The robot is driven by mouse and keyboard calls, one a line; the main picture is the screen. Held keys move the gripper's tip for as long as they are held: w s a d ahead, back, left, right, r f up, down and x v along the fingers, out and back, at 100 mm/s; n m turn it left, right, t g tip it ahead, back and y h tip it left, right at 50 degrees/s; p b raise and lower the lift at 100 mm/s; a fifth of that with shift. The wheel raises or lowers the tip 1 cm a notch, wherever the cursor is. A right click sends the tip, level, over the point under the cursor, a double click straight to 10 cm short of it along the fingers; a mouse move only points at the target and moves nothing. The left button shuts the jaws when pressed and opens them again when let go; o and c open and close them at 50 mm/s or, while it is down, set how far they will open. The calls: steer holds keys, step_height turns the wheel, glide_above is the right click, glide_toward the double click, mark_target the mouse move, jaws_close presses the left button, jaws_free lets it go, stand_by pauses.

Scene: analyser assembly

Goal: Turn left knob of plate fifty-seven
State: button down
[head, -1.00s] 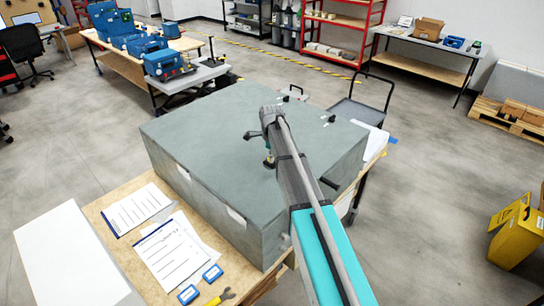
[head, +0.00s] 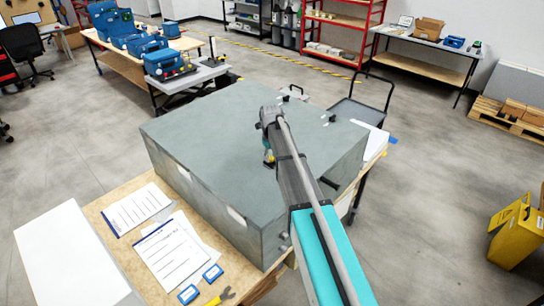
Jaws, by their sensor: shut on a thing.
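A large grey-green box (head: 215,130), standing on a wooden-topped bench, fills the middle of the head view. My arm reaches over it from the lower right. My gripper (head: 268,158) points down at the top of the box, mostly hidden behind my wrist and arm. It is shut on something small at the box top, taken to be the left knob. The knob itself and plate fifty-seven are hidden, and I cannot read any plate number. How far the knob is turned cannot be seen.
Small black-and-white fittings (head: 331,118) stand on the box's far right top. Printed sheets (head: 170,255), blue cards and a yellow tool lie on the bench (head: 107,252) in front. A cart (head: 362,112) stands behind the box. Open floor lies right of my arm.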

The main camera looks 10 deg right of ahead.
steer(key=shift+w+m, duration=0.2)
steer(key=shift+m, duration=1.1)
steer(key=shift+c, duration=2.4)
jaws_free()
steer(key=shift+a, duration=0.1)
steer(key=shift+o, duration=0.4)
steer(key=shift+s, duration=0.1)
